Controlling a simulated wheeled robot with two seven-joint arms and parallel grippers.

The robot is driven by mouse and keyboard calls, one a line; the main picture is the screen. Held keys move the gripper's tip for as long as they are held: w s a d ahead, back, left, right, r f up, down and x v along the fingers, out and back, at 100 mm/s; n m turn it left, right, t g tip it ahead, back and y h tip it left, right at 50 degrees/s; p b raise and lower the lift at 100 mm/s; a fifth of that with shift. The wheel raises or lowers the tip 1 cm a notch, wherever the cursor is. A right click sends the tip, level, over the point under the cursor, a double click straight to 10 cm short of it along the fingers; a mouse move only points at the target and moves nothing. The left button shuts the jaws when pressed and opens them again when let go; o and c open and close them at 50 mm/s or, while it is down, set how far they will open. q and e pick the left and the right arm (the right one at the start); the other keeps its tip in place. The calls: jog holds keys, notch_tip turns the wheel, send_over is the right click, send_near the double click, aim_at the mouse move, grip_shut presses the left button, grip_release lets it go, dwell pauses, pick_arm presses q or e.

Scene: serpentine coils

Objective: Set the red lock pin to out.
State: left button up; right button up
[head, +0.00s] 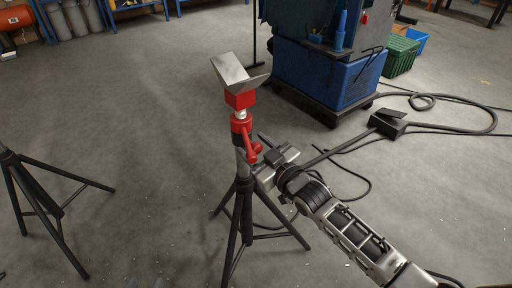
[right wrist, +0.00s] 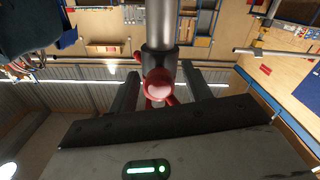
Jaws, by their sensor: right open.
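A tripod stand (head: 240,185) stands upright in the middle of the head view, with a red collar near its top. The red lock pin (head: 254,150) sticks out from the collar on the right side. My right gripper (head: 262,162) is beside the post, just below and right of the pin. In the right wrist view the round red pin end (right wrist: 158,83) faces the camera between the two dark fingers (right wrist: 160,88), which are spread apart with gaps on both sides. How far the pin is pulled is hard to tell. My left gripper is not in view.
A metal V-shaped head (head: 234,70) on a red block tops the stand. A second tripod (head: 45,200) stands at left. A blue machine base (head: 320,75) is behind, with a foot pedal (head: 388,122) and cables on the floor at right. Floor between the tripods is clear.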

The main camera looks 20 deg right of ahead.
grip_shut()
jog(key=shift+p+v, duration=1.05)
jog(key=shift+v, duration=0.1)
jog(key=shift+s, duration=0.25)
jog(key=shift+f, duration=0.1)
grip_release()
jog(key=shift+d, duration=0.1)
pick_arm(q)
jog(key=shift+r, duration=0.2)
jog(key=shift+w, duration=0.1)
